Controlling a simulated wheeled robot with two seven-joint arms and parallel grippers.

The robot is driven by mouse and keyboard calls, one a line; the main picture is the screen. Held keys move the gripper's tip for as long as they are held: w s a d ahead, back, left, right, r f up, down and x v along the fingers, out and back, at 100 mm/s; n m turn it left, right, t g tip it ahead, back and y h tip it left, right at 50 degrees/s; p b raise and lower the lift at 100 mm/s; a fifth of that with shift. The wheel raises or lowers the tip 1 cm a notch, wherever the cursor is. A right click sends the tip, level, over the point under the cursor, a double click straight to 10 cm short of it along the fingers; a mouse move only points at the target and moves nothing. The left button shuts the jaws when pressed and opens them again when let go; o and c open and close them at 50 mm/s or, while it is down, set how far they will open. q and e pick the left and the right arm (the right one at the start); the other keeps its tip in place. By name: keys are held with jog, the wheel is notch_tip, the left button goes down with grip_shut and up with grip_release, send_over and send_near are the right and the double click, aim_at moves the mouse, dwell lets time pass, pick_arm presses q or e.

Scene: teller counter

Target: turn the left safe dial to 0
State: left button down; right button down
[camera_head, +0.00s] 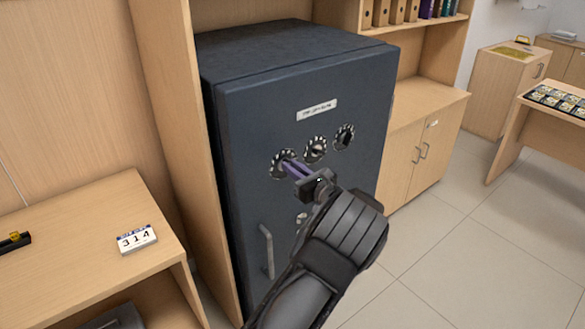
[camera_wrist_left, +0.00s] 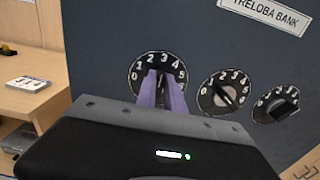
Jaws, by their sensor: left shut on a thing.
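The dark blue safe (camera_head: 240,130) stands in a wooden unit, with three numbered dials in a row on its door. The left dial (camera_head: 277,165) has my left gripper (camera_head: 289,165) at it, shut on its knob. In the left wrist view the purple fingers (camera_wrist_left: 162,92) cover the left dial's middle, and its number ring (camera_wrist_left: 137,76) shows 0 to 5 around them. My right gripper is not in view.
A handle (camera_head: 267,252) and a small round fitting (camera_head: 301,218) are on the safe door below the dials. A card reading 314 (camera_head: 136,239) stands on the wooden desk at left. Low cabinets (camera_head: 420,135) stand at right, with open floor before them.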

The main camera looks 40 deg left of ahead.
pick_arm(q)
jog(key=shift+f, duration=0.1)
jog(key=n+b, duration=0.6)
jog(key=b, duration=0.2)
jog(key=f+n+b, duration=0.1)
jog(key=n+b, duration=0.5)
jog(key=b, duration=0.3)
jog(key=s+n+b, duration=0.1)
jog(key=n+b, duration=0.5)
jog(key=b, duration=0.3)
jog(key=shift+s+a+f, duration=0.1)
jog(key=shift+a+f, duration=0.05)
jog(key=shift+a, duration=0.05)
jog(key=c, duration=1.4)
grip_release()
jog(key=shift+c, duration=0.2)
jog(key=shift+d, duration=0.1)
